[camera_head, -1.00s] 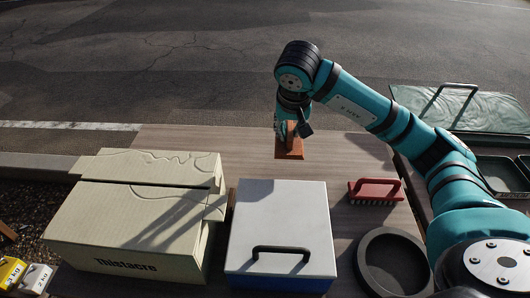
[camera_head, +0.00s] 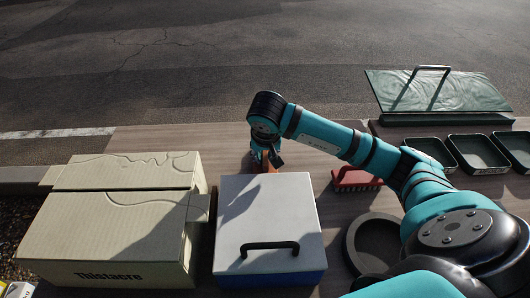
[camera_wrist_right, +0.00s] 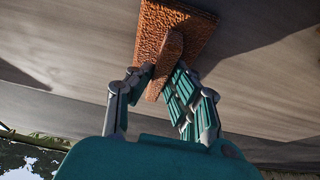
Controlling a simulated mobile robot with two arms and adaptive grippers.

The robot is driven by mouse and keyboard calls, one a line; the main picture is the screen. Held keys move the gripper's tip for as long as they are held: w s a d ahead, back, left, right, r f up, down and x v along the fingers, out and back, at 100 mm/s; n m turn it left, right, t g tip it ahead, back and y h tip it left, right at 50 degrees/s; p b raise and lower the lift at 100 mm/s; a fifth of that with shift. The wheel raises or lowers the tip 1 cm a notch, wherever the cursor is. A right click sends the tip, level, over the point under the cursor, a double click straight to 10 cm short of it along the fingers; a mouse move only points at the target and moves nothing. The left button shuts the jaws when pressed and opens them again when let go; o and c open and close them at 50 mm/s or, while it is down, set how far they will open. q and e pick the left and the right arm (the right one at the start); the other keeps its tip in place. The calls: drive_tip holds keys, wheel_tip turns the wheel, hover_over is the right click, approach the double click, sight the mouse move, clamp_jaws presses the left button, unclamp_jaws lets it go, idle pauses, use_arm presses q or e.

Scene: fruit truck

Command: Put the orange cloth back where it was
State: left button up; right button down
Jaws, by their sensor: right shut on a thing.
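The orange cloth (camera_head: 264,158) shows as a small patch just behind the white-lidded box, partly hidden by my gripper. In the right wrist view it is a rough orange square (camera_wrist_right: 190,22) with a raised ridge along its middle. My right gripper (camera_head: 268,163) is shut on that ridge, with fingers on both sides of it in the right wrist view (camera_wrist_right: 160,82). The cloth is over the wooden table (camera_head: 222,145); I cannot tell whether it touches the top. My left gripper is not in view.
The white-lidded blue box (camera_head: 300,215) stands in front of the cloth. A cardboard box (camera_head: 100,235) is to the left. A red brush (camera_head: 352,180), a round dark dish (camera_head: 354,246), green trays (camera_head: 478,153) and a green lidded case (camera_head: 470,95) are to the right.

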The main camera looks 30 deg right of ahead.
drive_tip(key=shift+f, duration=0.15)
drive_tip(key=c, duration=1.3)
unclamp_jaws()
drive_tip(key=shift+o, duration=0.2)
drive_tip(key=shift+r, duration=0.35)
drive_tip(key=v, duration=1.1)
drive_tip(key=shift+r, duration=0.35)
drive_tip(key=shift+s+a, duration=0.1)
drive_tip(key=shift+a, duration=0.05)
